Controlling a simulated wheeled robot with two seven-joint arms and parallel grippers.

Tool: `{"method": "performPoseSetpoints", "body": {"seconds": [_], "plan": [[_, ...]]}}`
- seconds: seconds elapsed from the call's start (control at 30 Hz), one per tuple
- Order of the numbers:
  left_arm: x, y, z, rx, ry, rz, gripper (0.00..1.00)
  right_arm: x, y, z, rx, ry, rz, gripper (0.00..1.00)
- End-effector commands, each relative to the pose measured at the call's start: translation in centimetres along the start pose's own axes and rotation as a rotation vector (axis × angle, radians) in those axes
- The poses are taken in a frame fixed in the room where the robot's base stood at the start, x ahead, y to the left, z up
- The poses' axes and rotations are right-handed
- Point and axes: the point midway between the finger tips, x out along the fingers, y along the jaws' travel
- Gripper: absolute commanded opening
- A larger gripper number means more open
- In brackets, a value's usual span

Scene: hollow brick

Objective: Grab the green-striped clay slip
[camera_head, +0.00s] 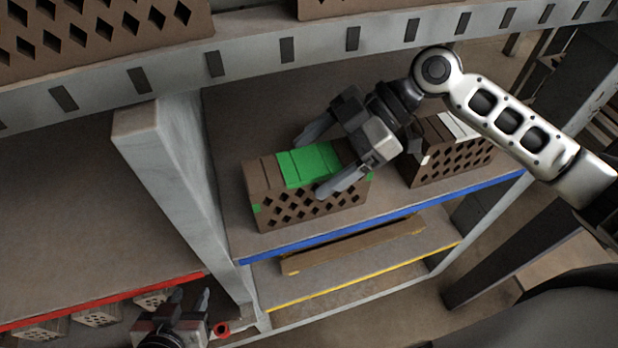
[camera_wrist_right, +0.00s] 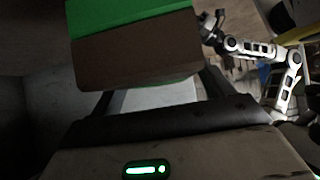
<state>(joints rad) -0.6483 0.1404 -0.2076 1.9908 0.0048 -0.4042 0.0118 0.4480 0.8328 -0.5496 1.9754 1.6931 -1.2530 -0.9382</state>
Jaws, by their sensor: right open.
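The green-striped clay brick (camera_head: 265,178) sits on the blue-edged shelf, brown and perforated, with a wide green band (camera_head: 312,163) over its top. My right gripper (camera_head: 310,166) is open, with one finger along the brick's far side and the other along its near side. In the right wrist view the brick (camera_wrist_right: 135,62) fills the top middle, between the two finger bases; the fingertips are hidden behind it, and I cannot tell whether they touch it. My left gripper (camera_head: 191,295) is low at the bottom left, with its fingers apart and nothing between them.
A brick with a white band (camera_head: 450,155) stands right of the green one, close behind my right wrist. A grey post (camera_head: 185,170) rises left of the shelf. A beam with more bricks (camera_head: 105,38) is above. A plank (camera_head: 350,248) lies on the yellow-edged shelf below.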

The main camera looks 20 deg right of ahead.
Motion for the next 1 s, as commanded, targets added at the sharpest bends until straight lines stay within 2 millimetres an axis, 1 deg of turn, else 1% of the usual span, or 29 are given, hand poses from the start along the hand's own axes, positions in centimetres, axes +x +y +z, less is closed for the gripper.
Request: {"method": "performPoseSetpoints", "body": {"seconds": [0.13, 0.17, 0.2, 0.27, 0.3, 0.33, 0.67, 0.83, 0.97, 1.0], "plan": [[0.1, 0.0, 0.3, 0.000, -0.005, -0.001, 0.36, 0.0, 0.0, 0.1, 0.000, 0.000, 0.000, 0.80], [0.1, 0.0, 0.3, 0.000, -0.005, -0.001, 0.36, 0.0, 0.0, 0.1, 0.000, 0.000, 0.000, 0.72], [0.1, 0.0, 0.3, 0.000, -0.005, -0.001, 0.36, 0.0, 0.0, 0.1, 0.000, 0.000, 0.000, 0.61], [0.1, 0.0, 0.3, 0.000, -0.005, -0.001, 0.36, 0.0, 0.0, 0.1, 0.001, 0.000, 0.000, 0.44], [0.0, 0.0, 0.3, -0.001, -0.006, -0.001, 0.36, 0.0, 0.0, 0.1, 0.001, 0.000, 0.000, 0.33], [0.0, 0.0, 0.3, -0.001, -0.006, -0.001, 0.36, 0.0, 0.0, 0.1, 0.001, 0.000, 0.000, 0.27], [-0.3, 0.0, 0.2, -0.002, -0.006, 0.000, 0.36, -0.2, 0.1, -0.3, -0.003, 0.005, 0.003, 0.27], [-0.7, 0.0, -0.4, -0.002, -0.004, -0.001, 0.36, -0.7, 0.1, -0.9, -0.003, 0.005, 0.003, 0.27], [-1.2, 0.0, -0.9, 0.000, -0.005, -0.003, 0.36, -1.4, 0.1, -1.9, -0.004, 0.006, 0.003, 0.27], [-1.0, -0.1, -0.5, 0.000, -0.006, -0.004, 0.36, -1.0, -0.2, -1.7, -0.005, 0.006, -0.001, 0.27]]}}
